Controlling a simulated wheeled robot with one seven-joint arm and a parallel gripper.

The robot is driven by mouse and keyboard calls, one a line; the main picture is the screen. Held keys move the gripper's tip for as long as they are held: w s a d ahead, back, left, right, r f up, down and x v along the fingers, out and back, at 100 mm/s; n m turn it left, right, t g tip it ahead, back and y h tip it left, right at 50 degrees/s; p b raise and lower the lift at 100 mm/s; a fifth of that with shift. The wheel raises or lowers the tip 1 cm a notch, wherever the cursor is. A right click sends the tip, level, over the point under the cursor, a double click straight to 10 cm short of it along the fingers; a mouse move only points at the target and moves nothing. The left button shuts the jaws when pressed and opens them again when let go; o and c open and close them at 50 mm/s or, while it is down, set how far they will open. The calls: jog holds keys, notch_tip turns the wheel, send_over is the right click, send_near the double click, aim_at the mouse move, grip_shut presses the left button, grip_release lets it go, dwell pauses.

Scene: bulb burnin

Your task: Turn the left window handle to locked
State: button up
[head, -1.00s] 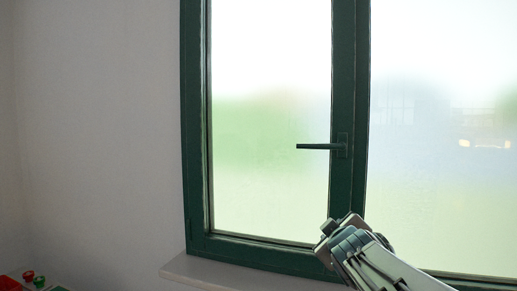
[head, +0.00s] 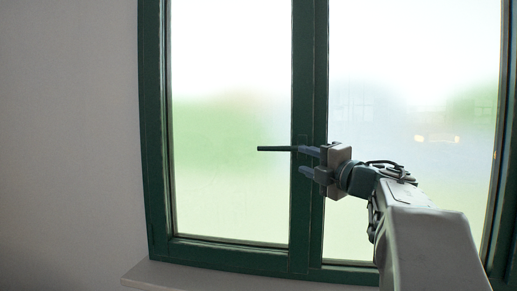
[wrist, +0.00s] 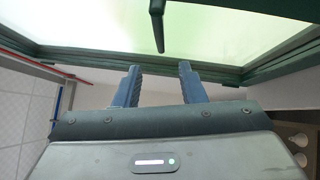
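The left window handle (head: 275,149) is a dark lever on the middle upright of the green window frame. It lies level, its free end pointing left. In the wrist view the handle (wrist: 157,25) shows as a dark bar above the gap between the fingertips. My gripper (head: 301,159) is open, its two blue-grey fingers one above the other, just right of the lever and near its pivot end. The fingers (wrist: 160,67) stand apart with nothing between them. The handle's base is partly hidden by my gripper, and I cannot tell whether the upper finger touches it.
The green window frame (head: 155,130) surrounds two frosted panes, and a pale sill (head: 190,278) runs below. A bare grey wall (head: 70,130) is at left.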

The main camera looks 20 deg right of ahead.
aim_at(276, 149)
jog(key=p+x, duration=0.3)
jog(key=x, duration=1)
jog(key=shift+w+a, duration=0.1)
jog(key=shift+w, duration=0.15)
grip_shut()
